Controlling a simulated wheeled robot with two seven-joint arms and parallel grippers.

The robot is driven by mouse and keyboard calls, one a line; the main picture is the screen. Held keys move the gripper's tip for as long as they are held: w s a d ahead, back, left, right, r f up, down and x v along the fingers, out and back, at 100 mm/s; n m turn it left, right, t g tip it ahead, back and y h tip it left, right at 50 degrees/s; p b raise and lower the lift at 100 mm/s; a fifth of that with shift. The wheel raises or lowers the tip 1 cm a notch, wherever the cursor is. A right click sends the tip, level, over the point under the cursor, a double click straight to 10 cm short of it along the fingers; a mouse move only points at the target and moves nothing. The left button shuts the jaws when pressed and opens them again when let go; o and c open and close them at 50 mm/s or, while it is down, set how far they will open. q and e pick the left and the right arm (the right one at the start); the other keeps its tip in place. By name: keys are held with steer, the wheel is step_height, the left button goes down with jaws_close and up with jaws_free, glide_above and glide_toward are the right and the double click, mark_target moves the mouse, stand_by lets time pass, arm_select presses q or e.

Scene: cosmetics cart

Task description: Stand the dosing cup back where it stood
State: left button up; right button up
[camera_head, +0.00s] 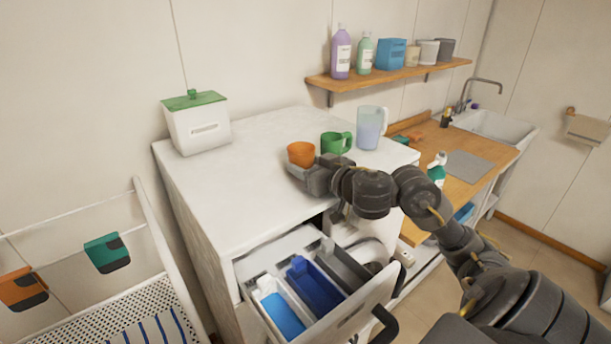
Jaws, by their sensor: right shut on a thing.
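An orange cup (301,152), which looks like the dosing cup, is upright at the right part of the white cabinet top (240,180). My right gripper (298,170) is shut on it from the near side and hides its lower part. I cannot tell whether the cup's base touches the top. A green cup with a handle (333,144) stands just right of the orange cup. A clear measuring jug (370,128) stands behind and to the right. My left gripper is not in view.
A white box with a green lid (197,123) stands at the back left of the cabinet top. An open drawer (290,245) with blue and grey bins juts out below my right arm. A shelf with bottles (390,75) hangs behind. The middle of the top is clear.

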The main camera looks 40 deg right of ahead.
steer(key=shift+s+r, duration=0.15)
steer(key=shift+a+f, duration=0.1)
steer(key=shift+f, duration=0.2)
steer(key=o, duration=1)
steer(key=shift+r, duration=0.1)
steer(key=shift+c, duration=0.2)
